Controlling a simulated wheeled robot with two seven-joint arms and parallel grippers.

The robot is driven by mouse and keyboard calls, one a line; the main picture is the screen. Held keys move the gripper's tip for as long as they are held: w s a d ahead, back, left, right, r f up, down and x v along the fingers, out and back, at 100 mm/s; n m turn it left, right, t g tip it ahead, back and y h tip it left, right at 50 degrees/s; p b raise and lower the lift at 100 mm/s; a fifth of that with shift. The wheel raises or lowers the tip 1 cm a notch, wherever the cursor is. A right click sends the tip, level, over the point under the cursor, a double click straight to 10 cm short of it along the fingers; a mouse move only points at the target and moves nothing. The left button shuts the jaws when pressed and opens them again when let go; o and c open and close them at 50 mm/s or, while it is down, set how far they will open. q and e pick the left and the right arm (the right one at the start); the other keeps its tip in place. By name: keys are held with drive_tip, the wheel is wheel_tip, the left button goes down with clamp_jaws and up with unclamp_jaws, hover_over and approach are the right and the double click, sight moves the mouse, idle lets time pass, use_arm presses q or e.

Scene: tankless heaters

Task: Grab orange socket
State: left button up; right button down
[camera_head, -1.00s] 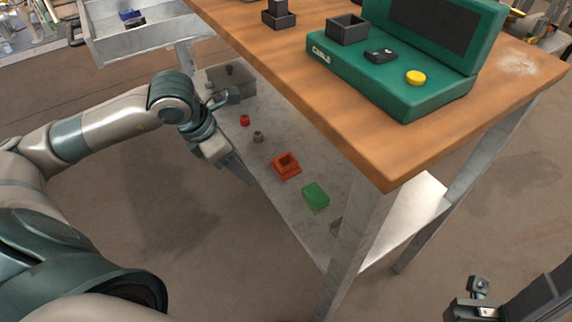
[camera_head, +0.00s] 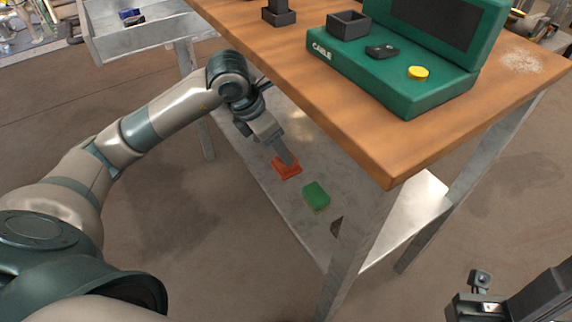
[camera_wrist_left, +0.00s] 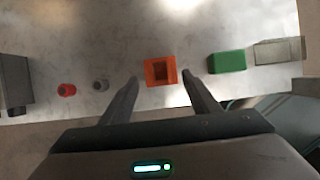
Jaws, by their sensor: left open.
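The orange socket (camera_head: 285,168) is a square block with a square opening, lying on the metal lower shelf (camera_head: 300,215) under the wooden table. My left gripper (camera_head: 288,160) is above it and partly covers it in the head view. In the left wrist view the orange socket (camera_wrist_left: 161,72) shows ahead of the fingertips, between their lines. My left gripper (camera_wrist_left: 160,78) is open and empty there, its two fingers spread wider than the socket. Whether the fingertips are level with the socket or above it I cannot tell. My right gripper (camera_head: 475,300) shows partly at the bottom right.
A green block (camera_head: 316,195) lies to the right of the socket. A red piece (camera_wrist_left: 66,90), a small grey cylinder (camera_wrist_left: 100,85) and grey blocks (camera_wrist_left: 14,82) (camera_wrist_left: 279,51) line the same shelf. The wooden tabletop (camera_head: 340,120) and a table leg (camera_head: 355,235) bound the space.

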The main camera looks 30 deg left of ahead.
use_arm(q)
drive_tip(key=shift+b+x, duration=0.8)
drive_tip(key=shift+x, duration=1.7)
drive_tip(key=c, duration=1.1)
